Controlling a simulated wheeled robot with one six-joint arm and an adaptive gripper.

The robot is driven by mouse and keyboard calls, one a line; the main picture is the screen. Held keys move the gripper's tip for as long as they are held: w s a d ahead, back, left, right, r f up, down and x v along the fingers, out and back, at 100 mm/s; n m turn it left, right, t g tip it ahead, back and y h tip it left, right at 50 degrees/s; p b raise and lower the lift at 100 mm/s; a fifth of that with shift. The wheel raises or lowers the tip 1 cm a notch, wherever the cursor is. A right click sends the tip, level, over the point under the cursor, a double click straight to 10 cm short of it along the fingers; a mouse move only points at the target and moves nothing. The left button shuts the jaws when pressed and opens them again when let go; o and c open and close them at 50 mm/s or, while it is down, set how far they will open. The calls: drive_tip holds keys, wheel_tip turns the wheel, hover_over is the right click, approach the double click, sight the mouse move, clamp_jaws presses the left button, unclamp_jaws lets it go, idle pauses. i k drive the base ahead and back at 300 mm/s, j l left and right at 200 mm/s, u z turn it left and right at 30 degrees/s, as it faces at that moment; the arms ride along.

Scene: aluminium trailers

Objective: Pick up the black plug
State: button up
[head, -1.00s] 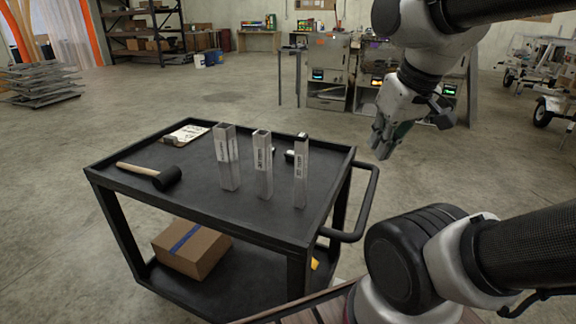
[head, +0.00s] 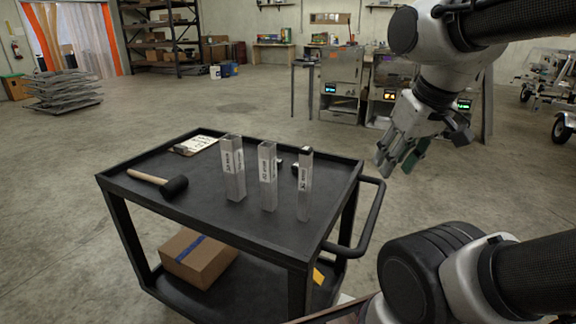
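Three upright square metal tubes stand on a black cart (head: 150,204): a left tube (head: 233,170), a middle tube (head: 268,178) and a slimmer right tube (head: 304,185).
A black-headed mallet (head: 174,187) and a clipboard (head: 197,145) lie on the cart top. A cardboard box (head: 200,259) sits on the lower shelf. The cart's handle (head: 372,222) sticks out on the right. Open concrete floor surrounds the cart.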

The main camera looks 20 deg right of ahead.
sight(280, 161)
drive_tip(key=l+u, duration=0.1)
drive_tip(key=l, duration=0.35)
drive_tip(key=k+l+u, duration=0.15)
drive_tip(key=l, duration=0.3)
drive_tip(key=k+l+u, duration=0.1)
drive_tip(key=l, duration=0.35)
drive_tip(key=k+l+u, duration=0.1)
drive_tip(key=l, duration=0.35)
drive_tip(key=l+u, duration=0.3)
drive_tip(key=l, duration=0.45)
drive_tip(key=l+u, duration=0.25)
drive_tip(key=l, duration=0.5)
drive_tip(key=i+l+u, duration=0.25)
drive_tip(key=i+l, duration=0.25)
drive_tip(key=i+l+u, duration=0.25)
drive_tip(key=i+l, duration=0.15)
drive_tip(key=l, duration=0.25)
